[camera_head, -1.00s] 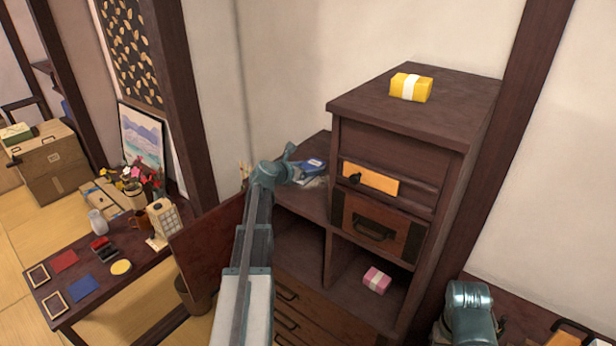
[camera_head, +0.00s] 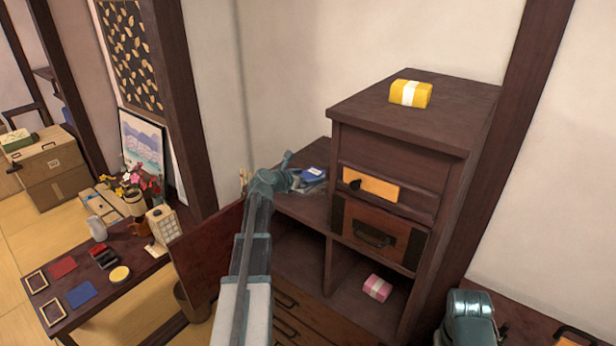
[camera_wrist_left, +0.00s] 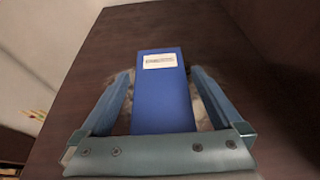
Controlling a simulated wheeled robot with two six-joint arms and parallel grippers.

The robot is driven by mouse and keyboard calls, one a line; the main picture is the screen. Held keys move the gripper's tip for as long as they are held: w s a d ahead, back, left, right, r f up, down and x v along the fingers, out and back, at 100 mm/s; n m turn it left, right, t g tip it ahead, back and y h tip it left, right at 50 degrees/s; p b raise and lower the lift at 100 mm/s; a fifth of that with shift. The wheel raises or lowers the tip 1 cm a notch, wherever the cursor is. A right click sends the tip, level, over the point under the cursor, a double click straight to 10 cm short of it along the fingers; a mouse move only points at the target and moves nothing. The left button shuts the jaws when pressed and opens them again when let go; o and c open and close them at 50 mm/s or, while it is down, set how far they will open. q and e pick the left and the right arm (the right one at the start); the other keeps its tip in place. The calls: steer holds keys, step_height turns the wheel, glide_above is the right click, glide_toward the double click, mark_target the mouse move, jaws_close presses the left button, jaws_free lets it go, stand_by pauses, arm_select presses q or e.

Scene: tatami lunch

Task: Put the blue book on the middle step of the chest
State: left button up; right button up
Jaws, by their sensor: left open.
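The blue book (camera_head: 313,174) with a white label lies on the dark wooden middle step (camera_head: 303,208) of the chest (camera_head: 405,140), left of its tall part. In the left wrist view the book (camera_wrist_left: 160,95) lies lengthwise between the fingers of my left gripper (camera_wrist_left: 160,74). The fingers are open, with a gap on each side of the book. The near end of the book is hidden behind the gripper's crossbar. In the head view my left gripper (camera_head: 304,180) is low at the step, partly hiding the book.
A yellow packet (camera_head: 410,94) sits on the chest's top. A pink packet (camera_head: 377,288) sits in an open lower compartment. A reddish-brown panel (camera_head: 205,255) stands left of the chest. A low table (camera_head: 130,290) with several small items is farther left.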

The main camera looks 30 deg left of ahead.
arm_select(q)
steer(key=p+v, duration=0.3)
steer(key=v, duration=0.7)
steer(key=shift+d+p, duration=0.15)
steer(key=shift+p, duration=0.15)
steer(key=shift+v, duration=0.75)
